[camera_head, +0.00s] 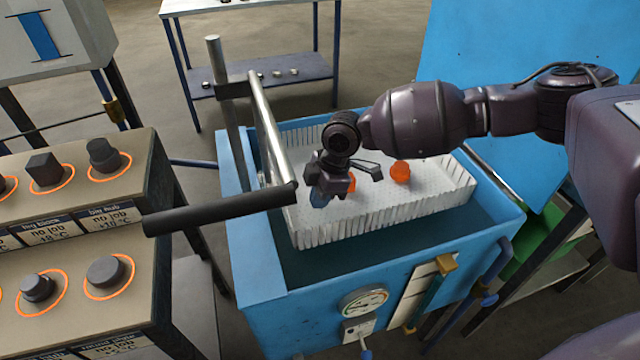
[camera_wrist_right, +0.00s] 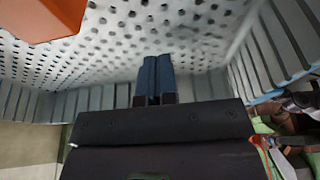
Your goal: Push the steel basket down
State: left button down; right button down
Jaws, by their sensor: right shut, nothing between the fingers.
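The steel basket (camera_head: 450,198) is a pale, open tray with slatted walls and a perforated floor. It sits inside the blue tank (camera_head: 262,272), its rim above the dark liquid. In the right wrist view its perforated floor (camera_wrist_right: 125,65) fills the upper part. My right gripper (camera_head: 320,197) is over the basket's left part, pointing down. Its blue fingertips (camera_wrist_right: 154,80) are together with nothing between them. I cannot tell whether they touch the basket. A lever with a black grip (camera_head: 220,212) joins a steel bar (camera_head: 268,125) at the tank's left side. My left gripper is out of view.
Orange billets lie in the basket: one (camera_head: 400,172) is clear, another (camera_head: 351,183) is partly hidden by my gripper. A control panel with knobs (camera_head: 105,272) stands at left. A gauge (camera_head: 363,302) is on the tank's front. A table (camera_head: 262,72) stands behind.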

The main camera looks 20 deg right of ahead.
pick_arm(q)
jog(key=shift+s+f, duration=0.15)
pick_arm(e)
jog(key=shift+f, duration=0.45)
